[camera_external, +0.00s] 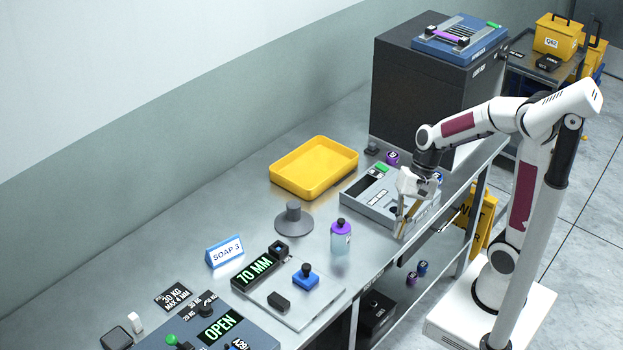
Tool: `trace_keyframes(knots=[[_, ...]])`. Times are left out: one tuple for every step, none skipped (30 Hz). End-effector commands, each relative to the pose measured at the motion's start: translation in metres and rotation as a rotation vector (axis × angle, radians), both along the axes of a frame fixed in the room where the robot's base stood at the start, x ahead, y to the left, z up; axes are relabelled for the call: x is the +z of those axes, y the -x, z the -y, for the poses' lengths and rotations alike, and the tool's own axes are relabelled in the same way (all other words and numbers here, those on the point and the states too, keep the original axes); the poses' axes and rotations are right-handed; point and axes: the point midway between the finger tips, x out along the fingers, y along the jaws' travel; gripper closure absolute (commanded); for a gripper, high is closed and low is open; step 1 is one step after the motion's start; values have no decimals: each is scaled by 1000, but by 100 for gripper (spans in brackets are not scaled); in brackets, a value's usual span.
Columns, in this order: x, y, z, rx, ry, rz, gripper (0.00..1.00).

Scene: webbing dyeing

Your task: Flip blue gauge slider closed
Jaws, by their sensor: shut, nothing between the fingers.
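A blue block with a dark knob (306,278), which looks like the blue gauge slider, sits on a light grey plate (318,308) beside a black display reading "70 MM" (257,271). A small dark block (279,302) is on the same plate, apart from the blue one. My gripper (402,230) is shut and empty. It points down at the front right of a grey panel box (366,207), well to the right of and behind the blue block. I cannot tell whether its fingertips touch the box. The arm hides part of the box.
A yellow tray (314,188), a "SOAP 3" sign (225,252) and an "OPEN" control panel (237,337) are also on the bench. A tall dark cabinet (416,90) stands behind.

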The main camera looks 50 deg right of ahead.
Motion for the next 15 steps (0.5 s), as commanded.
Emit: trace_keyframes(knots=[[-3,-5,-4,-41,-22,-24,100],[-5,-8,-6,-66,-35,-39,100],[-7,-12,-9,-102,-54,-57,100],[-8,-15,-12,-129,-68,-72,100],[-10,-18,-14,-157,-82,-87,100],[-11,-23,-17,-196,-102,-106,100],[-13,-26,-20,-224,-116,-122,100],[-14,-30,-22,-255,-131,-137,100],[-15,-35,-26,-297,-151,-158,100],[-17,-39,-28,-331,-167,-176,100],[-18,-43,-31,-365,-183,-194,100],[-19,-49,-34,-413,-206,-217,100],[-19,-54,-37,-451,-224,-236,100],[-19,-59,-40,-488,-241,-253,100],[-20,-65,-43,-538,-264,-278,100]])
